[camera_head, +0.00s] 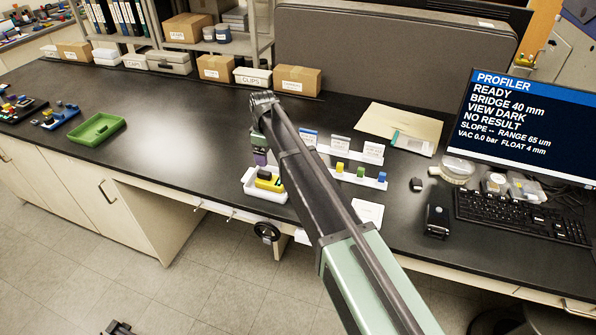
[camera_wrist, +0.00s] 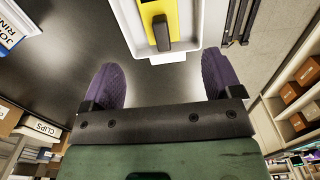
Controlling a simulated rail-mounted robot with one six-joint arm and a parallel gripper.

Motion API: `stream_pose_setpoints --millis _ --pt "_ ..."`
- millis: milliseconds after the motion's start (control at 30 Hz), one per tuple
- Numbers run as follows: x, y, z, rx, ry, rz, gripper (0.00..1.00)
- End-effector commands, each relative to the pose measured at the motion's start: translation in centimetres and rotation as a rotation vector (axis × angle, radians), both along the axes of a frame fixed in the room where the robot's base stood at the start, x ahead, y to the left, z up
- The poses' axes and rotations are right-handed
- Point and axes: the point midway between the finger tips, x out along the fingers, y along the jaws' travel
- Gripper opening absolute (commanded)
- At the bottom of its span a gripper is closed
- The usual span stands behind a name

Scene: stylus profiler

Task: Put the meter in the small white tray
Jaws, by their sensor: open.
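The small white tray (camera_head: 268,196) stands near the front edge of the bench, below the end of my arm. A yellow and black block (camera_head: 268,182), which looks like the meter, lies in it. In the wrist view the same yellow body with a dark raised part (camera_wrist: 162,32) lies inside the white tray (camera_wrist: 194,40). My gripper (camera_wrist: 160,78) is open and empty, its two purple fingers spread wide and apart from the block. In the head view the purple fingers (camera_head: 260,158) show just above the tray, partly hidden by my arm.
White racks with small coloured pieces (camera_head: 352,176) stand right of my arm. A green tray (camera_head: 97,130) lies at the left. Boxes and bins (camera_head: 253,77) line the back. A keyboard (camera_head: 520,214) and monitor (camera_head: 525,125) are at the right. The bench's middle left is clear.

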Motion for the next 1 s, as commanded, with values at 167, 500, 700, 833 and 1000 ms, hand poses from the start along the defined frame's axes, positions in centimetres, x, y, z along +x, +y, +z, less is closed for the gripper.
stream_pose_setpoints --millis 167,500,700,833,1000 --pt "-6.4 -6.3 -0.1 -0.001 0.0 -0.221 0.85" --pt "-29.8 -21.8 0.0 -0.002 -0.001 -1.126 0.85" --pt "-30.2 -22.3 0.0 -0.002 -0.001 -1.181 0.85" --pt "-30.1 -22.3 0.0 -0.002 -0.001 -1.179 0.85" --pt "-30.1 -22.2 0.0 -0.002 -0.001 -1.177 0.85"
